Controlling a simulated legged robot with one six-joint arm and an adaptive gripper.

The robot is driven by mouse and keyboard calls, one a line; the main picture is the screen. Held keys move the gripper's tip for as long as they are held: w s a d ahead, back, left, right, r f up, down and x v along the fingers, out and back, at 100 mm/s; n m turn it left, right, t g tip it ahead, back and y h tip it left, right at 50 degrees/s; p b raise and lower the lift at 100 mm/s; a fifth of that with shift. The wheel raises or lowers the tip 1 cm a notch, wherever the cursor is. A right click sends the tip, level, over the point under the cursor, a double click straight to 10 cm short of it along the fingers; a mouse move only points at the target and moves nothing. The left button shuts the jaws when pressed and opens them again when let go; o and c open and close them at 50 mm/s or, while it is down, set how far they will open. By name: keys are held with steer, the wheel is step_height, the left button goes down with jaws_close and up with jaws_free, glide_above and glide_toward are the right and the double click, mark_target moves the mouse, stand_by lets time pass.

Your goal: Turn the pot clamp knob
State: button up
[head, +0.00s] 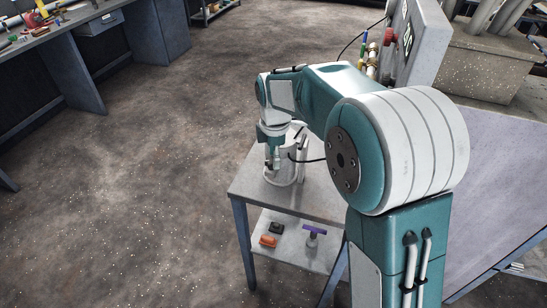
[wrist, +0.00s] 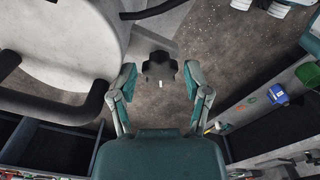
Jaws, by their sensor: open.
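The black clamp knob (wrist: 156,66) shows in the wrist view, at the end of a pale grey bracket beside the pot. The white pot (wrist: 62,45) fills the upper left of that view, with black bar handles. My gripper (wrist: 160,76) is open, with one finger on each side of the knob and a visible gap on both sides. In the head view, my gripper (head: 271,160) points down at the left side of the white pot (head: 284,176), which stands on a small table. The knob is too small to make out there.
The table (head: 318,190) has a lower shelf (head: 292,251) with an orange item, a dark item and a purple-topped item. A grey control panel (head: 421,43) and a bin stand at the back right. A workbench (head: 60,35) is far left. Open floor lies left of the table.

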steer(key=shift+a+f, duration=0.15)
steer(key=shift+f, duration=0.35)
steer(key=shift+a, duration=0.55)
steer(key=shift+c, duration=1.2)
steer(key=c, duration=0.6)
steer(key=shift+d, duration=0.25)
steer(key=shift+w+d+m, duration=0.1)
steer(key=shift+d+m, duration=0.2)
steer(key=shift+m, duration=0.1)
steer(key=shift+a+r+m, duration=0.1)
steer(key=shift+a+m, duration=0.1)
steer(key=shift+m, duration=0.6)
steer(key=shift+a, duration=0.15)
